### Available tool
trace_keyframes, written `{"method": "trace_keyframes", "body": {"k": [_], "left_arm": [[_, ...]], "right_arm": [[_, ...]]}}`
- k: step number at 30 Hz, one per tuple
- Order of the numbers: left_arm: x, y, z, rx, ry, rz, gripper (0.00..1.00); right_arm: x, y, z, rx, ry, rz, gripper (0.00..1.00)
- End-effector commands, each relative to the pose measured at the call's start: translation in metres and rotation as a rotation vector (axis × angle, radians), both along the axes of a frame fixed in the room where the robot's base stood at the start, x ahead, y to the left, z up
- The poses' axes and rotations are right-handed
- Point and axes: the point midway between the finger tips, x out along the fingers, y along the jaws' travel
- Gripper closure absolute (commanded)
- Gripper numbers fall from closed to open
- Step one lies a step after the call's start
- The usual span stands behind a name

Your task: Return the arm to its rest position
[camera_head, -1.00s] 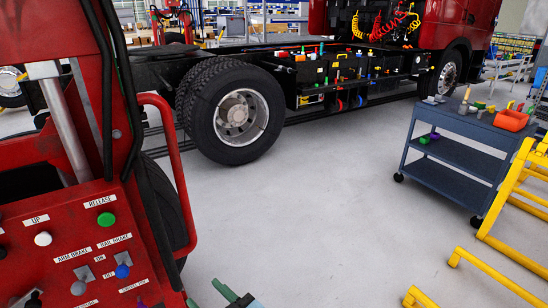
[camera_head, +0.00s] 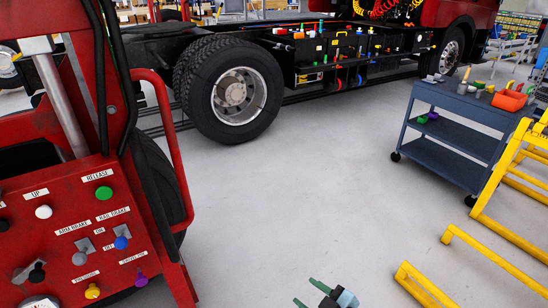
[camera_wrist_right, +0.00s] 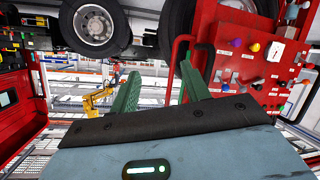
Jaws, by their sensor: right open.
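My right gripper (camera_head: 309,294) shows at the bottom edge of the head view, with green fingers and a dark and pale body partly cut off. It is over bare floor, apart from the red control panel (camera_head: 85,235) on the left. In the right wrist view the two green fingers of my right gripper (camera_wrist_right: 160,88) stand wide apart with nothing between them. The red panel (camera_wrist_right: 262,65) with its knobs shows to their right there. A truck wheel (camera_wrist_right: 96,24) is beyond them at the top. My left gripper is out of view.
The red machine's curved rail (camera_head: 172,150) stands at the left. The truck's rear wheel (camera_head: 235,92) is at the back. A blue cart (camera_head: 455,145) with small items stands at the right, near yellow frames (camera_head: 490,265). The middle floor (camera_head: 310,190) is clear.

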Motion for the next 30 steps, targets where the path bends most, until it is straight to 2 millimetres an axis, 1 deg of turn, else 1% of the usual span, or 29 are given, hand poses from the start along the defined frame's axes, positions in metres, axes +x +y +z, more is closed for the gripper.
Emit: {"method": "trace_keyframes", "body": {"k": [1, 4, 5, 6, 11, 14, 17, 20, 24, 27, 30], "left_arm": [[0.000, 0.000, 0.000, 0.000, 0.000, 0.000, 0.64], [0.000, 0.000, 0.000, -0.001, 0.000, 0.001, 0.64], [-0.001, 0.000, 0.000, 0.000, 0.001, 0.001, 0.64], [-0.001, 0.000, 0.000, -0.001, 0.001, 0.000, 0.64], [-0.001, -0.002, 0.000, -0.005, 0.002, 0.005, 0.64], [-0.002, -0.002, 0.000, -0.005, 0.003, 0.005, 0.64], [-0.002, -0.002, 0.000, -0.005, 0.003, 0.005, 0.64], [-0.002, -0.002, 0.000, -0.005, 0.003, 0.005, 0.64], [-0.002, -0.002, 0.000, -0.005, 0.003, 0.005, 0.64], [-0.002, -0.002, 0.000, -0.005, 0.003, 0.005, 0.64], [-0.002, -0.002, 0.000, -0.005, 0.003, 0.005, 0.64]], "right_arm": [[0.001, -0.018, -0.005, -0.035, -0.001, -0.006, 0.53], [0.002, -0.047, -0.013, -0.092, 0.000, -0.018, 0.53], [-0.006, -0.043, -0.017, -0.078, 0.015, -0.022, 0.53], [-0.012, -0.045, -0.022, -0.073, 0.030, -0.031, 0.53], [-0.038, -0.058, -0.040, -0.069, 0.080, -0.069, 0.53], [-0.058, -0.069, -0.053, -0.070, 0.120, -0.098, 0.53], [-0.084, -0.083, -0.067, -0.076, 0.168, -0.133, 0.53], [-0.116, -0.102, -0.083, -0.088, 0.225, -0.177, 0.53], [-0.168, -0.132, -0.102, -0.120, 0.309, -0.240, 0.53], [-0.203, -0.155, -0.111, -0.153, 0.364, -0.281, 0.53], [-0.234, -0.174, -0.116, -0.184, 0.409, -0.313, 0.53]]}}
